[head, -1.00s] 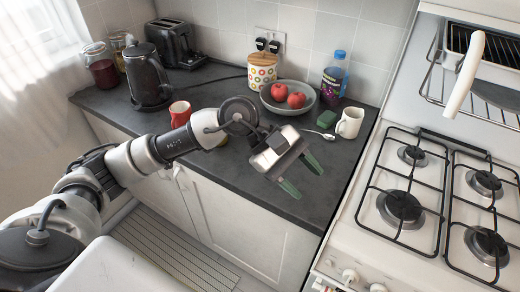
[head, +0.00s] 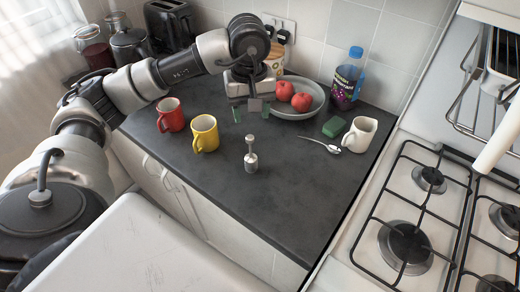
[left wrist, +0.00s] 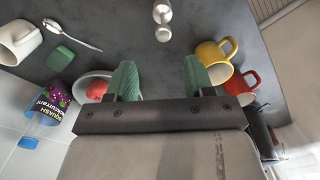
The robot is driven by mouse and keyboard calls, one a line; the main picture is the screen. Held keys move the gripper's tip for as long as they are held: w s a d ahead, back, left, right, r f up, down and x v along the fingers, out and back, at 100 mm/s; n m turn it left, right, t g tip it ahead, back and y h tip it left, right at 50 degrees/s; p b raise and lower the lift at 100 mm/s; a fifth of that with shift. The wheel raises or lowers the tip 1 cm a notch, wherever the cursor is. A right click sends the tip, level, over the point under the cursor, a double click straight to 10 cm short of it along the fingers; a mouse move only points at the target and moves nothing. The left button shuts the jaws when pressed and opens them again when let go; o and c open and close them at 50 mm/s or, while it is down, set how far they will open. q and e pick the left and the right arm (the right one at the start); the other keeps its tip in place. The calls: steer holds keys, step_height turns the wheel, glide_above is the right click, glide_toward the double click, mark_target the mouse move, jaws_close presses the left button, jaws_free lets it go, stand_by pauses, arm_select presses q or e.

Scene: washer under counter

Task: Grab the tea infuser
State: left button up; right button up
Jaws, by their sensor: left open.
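The tea infuser (head: 251,156), a small silver metal piece with an upright handle, stands on the dark counter (head: 300,200). In the left wrist view the tea infuser (left wrist: 162,20) is at the top, centred ahead of the gap between the fingers. My left gripper (head: 252,112) is open and empty, with green finger pads. It is above the counter, just behind the infuser and apart from it. The left gripper (left wrist: 160,78) also shows in the wrist view with its fingers spread. My right gripper is not in view.
A yellow mug (head: 204,134) and red mug (head: 170,116) stand left of the infuser. Behind are a fruit bowl (head: 316,108) and squash bottle (head: 346,80). A green sponge (head: 333,127), spoon (head: 320,145) and white mug (head: 360,134) lie right, before the stove (head: 400,245).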

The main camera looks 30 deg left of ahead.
mark_target(250, 137)
arm_select(q)
steer(key=f, duration=0.2)
steer(key=s+f+p, duration=0.1)
steer(key=f, duration=0.1)
steer(key=shift+f, duration=0.45)
steer(key=shift+f+p, duration=0.4)
step_height(250, 137, down, 4)
steer(key=shift+r+p, duration=0.2)
steer(key=shift+p, duration=0.65)
steer(key=shift+f, duration=0.45)
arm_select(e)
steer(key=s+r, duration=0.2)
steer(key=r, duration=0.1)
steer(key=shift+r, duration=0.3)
arm_select(q)
jaws_close()
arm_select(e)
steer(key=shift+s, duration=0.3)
